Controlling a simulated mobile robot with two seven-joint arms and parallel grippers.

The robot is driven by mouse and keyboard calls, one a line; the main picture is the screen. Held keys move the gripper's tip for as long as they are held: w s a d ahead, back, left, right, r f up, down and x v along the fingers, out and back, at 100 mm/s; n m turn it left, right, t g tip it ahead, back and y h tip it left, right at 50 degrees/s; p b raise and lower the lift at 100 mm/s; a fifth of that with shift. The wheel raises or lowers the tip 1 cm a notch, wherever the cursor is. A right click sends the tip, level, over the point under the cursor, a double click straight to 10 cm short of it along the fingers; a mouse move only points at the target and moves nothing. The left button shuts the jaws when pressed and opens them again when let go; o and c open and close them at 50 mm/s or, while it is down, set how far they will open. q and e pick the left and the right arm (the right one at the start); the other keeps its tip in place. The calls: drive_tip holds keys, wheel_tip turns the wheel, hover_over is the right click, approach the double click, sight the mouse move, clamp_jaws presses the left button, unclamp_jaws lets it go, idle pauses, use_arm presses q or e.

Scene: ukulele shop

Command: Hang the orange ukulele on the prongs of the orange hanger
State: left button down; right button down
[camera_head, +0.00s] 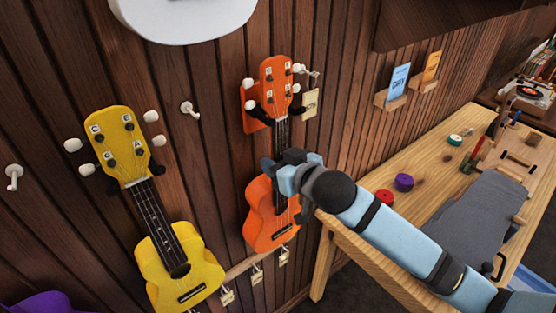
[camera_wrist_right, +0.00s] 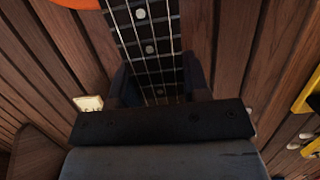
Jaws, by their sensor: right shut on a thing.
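The orange ukulele (camera_head: 268,215) is upright in front of the slatted wall, with its headstock (camera_head: 275,80) at the top. The orange hanger (camera_head: 249,110) shows as an orange plate behind the headstock's left side. Its dark prongs (camera_head: 253,107) appear on both sides of the neck just under the headstock. I cannot tell whether the headstock rests on them. My right gripper (camera_head: 272,168) is shut on the neck near the body. In the right wrist view the fretboard (camera_wrist_right: 150,45) runs between the two dark fingers. My left gripper is not in view.
A yellow ukulele (camera_head: 176,265) hangs to the left, with an empty white hook (camera_head: 190,110) between. A tag (camera_head: 310,103) hangs right of the headstock. A wooden workbench (camera_head: 437,185) with tools and a grey mat (camera_head: 478,218) stands at the right, under my right arm.

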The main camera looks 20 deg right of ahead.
drive_tip(key=c, duration=0.5)
unclamp_jaws()
drive_tip(key=shift+s, duration=0.15)
drive_tip(key=shift+s+d+p, duration=0.35)
drive_tip(key=shift+s, duration=0.45)
drive_tip(key=shift+f+p+v, duration=0.2)
drive_tip(key=shift+p+v, duration=0.1)
drive_tip(key=shift+v, duration=0.95)
